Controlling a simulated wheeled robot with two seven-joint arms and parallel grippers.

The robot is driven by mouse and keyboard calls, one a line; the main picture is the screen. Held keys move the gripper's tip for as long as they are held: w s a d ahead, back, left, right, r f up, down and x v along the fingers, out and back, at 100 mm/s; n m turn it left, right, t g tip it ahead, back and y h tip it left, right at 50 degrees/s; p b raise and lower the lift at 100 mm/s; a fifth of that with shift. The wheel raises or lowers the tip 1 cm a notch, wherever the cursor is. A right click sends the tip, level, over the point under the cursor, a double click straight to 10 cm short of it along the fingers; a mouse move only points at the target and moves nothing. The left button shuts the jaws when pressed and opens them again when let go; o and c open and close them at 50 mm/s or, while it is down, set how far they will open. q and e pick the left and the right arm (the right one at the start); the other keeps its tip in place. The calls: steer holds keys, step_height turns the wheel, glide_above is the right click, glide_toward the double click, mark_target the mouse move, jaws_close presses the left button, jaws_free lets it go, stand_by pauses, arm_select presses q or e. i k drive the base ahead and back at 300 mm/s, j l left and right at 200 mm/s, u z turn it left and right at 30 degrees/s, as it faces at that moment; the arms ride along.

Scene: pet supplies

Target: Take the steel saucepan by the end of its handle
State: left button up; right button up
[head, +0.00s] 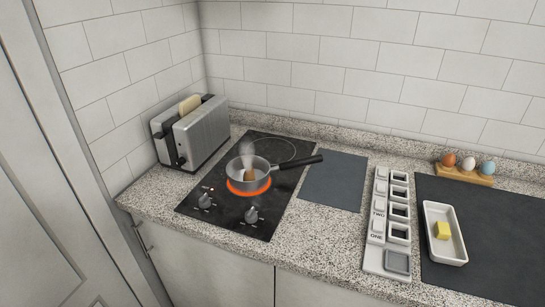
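The steel saucepan (237,177) stands on the front burner of the black hob, over a glowing orange ring. Its dark handle (301,162) points right and slightly back, and its end reaches past the hob's right edge, above the grey mat. A small brown thing is in the pan, and pale steam rises from it. Neither of my grippers is in the head view.
A toaster (203,133) with bread stands left of the hob (265,223). Right of it are a grey mat (333,183), a white slotted panel (373,258), a white dish (455,252) with a yellow block, and an egg stand (464,178). The front counter strip is clear.

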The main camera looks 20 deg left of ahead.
mark_target(234, 169)
steer(key=i+j+z, duration=0.1)
steer(key=j+z, duration=0.25)
steer(key=i+j+z, duration=0.1)
steer(key=j+z, duration=0.55)
steer(key=j, duration=0.15)
